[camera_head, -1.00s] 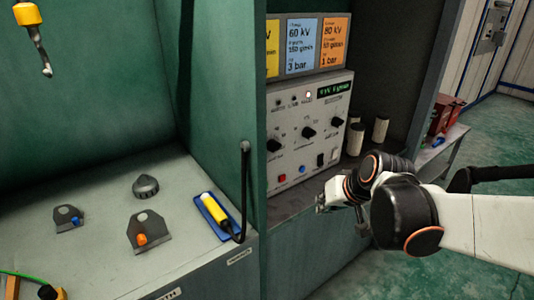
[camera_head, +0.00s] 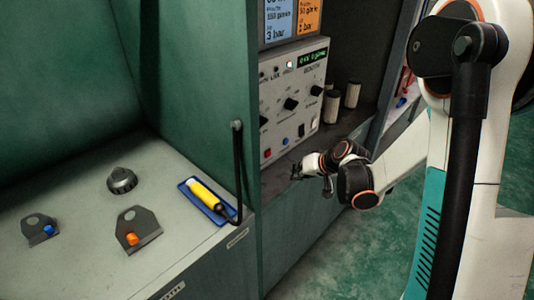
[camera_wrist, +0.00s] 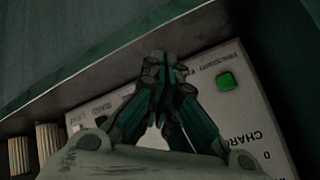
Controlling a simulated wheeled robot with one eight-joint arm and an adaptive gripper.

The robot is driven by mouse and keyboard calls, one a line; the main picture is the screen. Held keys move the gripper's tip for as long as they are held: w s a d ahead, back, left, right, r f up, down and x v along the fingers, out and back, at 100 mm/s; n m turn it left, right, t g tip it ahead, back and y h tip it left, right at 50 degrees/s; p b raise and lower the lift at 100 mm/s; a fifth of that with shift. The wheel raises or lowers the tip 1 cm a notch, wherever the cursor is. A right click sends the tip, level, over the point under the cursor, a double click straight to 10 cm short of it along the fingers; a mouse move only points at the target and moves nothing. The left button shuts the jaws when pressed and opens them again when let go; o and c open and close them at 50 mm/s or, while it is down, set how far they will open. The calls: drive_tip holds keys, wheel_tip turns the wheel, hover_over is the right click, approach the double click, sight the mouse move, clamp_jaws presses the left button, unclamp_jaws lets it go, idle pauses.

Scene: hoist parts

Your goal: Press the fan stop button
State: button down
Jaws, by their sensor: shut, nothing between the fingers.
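The grey control panel (camera_head: 290,100) stands in the green cabinet, with dark knobs, a lit display and a row of small buttons along its bottom. A red button (camera_head: 267,153) and a blue button (camera_head: 284,141) sit in that row. I cannot read which one is the fan stop. My gripper (camera_head: 297,172) is shut and empty, low in front of the panel's bottom edge, apart from the red button in the picture. In the dark wrist view, my gripper (camera_wrist: 158,60) covers part of an upside-down labelled panel face, and a green button (camera_wrist: 226,81) shows right of the fingertips.
Pale cylinders (camera_head: 352,94) stand right of the panel. They seem to show in the wrist view (camera_wrist: 48,142) too. A bench (camera_head: 90,240) at left holds a yellow-handled tool (camera_head: 203,194) in a blue tray, a dark knob and two brackets. A black handle (camera_head: 238,170) stands at its edge.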

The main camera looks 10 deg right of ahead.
sight(268, 154)
drive_tip(key=shift+w, duration=0.1)
idle(0.3)
drive_tip(key=shift+w+a+p, duration=0.1)
drive_tip(key=shift+w+a, duration=0.75)
drive_tip(key=shift+w, duration=0.35)
drive_tip(key=shift+w+a+p, duration=0.1)
drive_tip(key=shift+w+a, duration=0.8)
drive_tip(key=shift+w, duration=0.25)
drive_tip(key=shift+w+a+p, duration=0.1)
drive_tip(key=shift+w+a, duration=0.75)
drive_tip(key=shift+w, duration=0.35)
drive_tip(key=shift+w+a, duration=0.2)
drive_tip(key=shift+w, duration=0.1)
drive_tip(key=shift+w+a, duration=0.3)
drive_tip(key=shift+w, duration=0.05)
drive_tip(key=shift+s+d, duration=0.15)
drive_tip(key=shift+s+d+b, duration=0.3)
drive_tip(key=shift+s+d, duration=0.05)
drive_tip(key=shift+s, duration=0.2)
